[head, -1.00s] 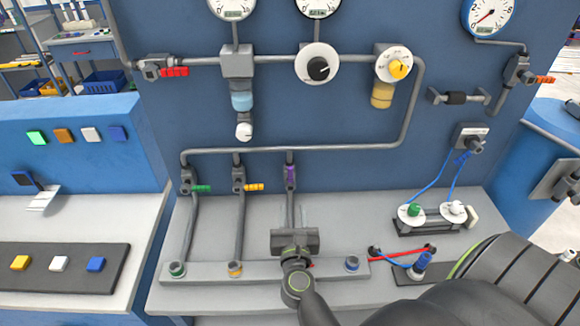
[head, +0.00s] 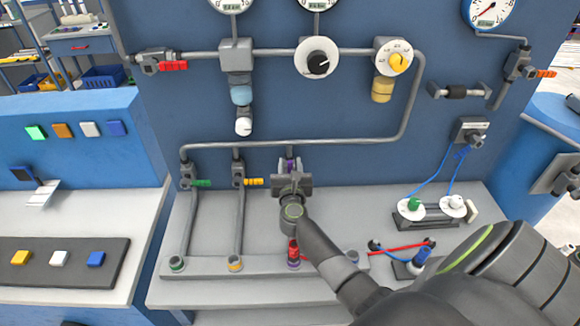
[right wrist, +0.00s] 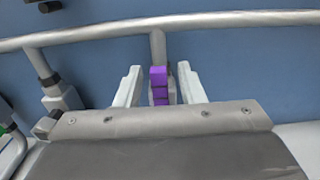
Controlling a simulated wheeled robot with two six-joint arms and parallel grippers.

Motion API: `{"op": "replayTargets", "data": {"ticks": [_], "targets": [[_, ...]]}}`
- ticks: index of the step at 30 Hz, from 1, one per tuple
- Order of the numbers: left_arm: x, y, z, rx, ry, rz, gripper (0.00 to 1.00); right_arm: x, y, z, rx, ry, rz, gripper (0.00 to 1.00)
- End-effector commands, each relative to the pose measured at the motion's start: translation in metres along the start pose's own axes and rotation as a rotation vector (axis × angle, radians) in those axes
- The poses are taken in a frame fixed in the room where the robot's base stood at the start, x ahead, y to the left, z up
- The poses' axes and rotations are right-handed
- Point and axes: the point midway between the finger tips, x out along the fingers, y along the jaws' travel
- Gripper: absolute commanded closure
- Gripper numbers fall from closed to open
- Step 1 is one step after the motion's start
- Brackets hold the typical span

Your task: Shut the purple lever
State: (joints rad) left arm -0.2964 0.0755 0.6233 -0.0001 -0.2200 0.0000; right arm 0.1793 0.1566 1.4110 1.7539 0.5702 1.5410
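The purple lever (head: 290,164) is on the third valve under the long grey pipe, mostly hidden behind my right gripper (head: 290,176) in the head view. In the right wrist view the purple lever (right wrist: 159,86) stands upright, in line with its pipe. The two pale fingers of my right gripper (right wrist: 159,76) are open, one on each side of the lever, with a visible gap on both sides. My left gripper is not in view.
A green lever (head: 201,183) and a yellow lever (head: 253,182) stick out sideways on the valves to the left. The grey pipe (head: 330,145) runs across just above. A red-and-purple fitting (head: 293,252) stands below my gripper. Blue cables (head: 427,183) hang at the right.

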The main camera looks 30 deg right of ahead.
Motion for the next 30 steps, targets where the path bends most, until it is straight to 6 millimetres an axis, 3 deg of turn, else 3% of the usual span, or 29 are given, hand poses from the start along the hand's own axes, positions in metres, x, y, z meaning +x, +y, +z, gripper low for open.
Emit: {"op": "replayTargets", "data": {"ticks": [6, 15, 30], "targets": [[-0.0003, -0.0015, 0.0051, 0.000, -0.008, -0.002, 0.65, 0.0002, 0.0002, 0.0003, 0.000, 0.000, 0.000, 0.65], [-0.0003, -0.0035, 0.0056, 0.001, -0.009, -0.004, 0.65, -0.0001, 0.0003, 0.0002, 0.000, 0.000, 0.001, 1.00], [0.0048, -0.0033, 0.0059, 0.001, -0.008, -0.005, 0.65, -0.0003, -0.0026, -0.0016, 0.043, 0.000, 0.001, 1.00]]}}
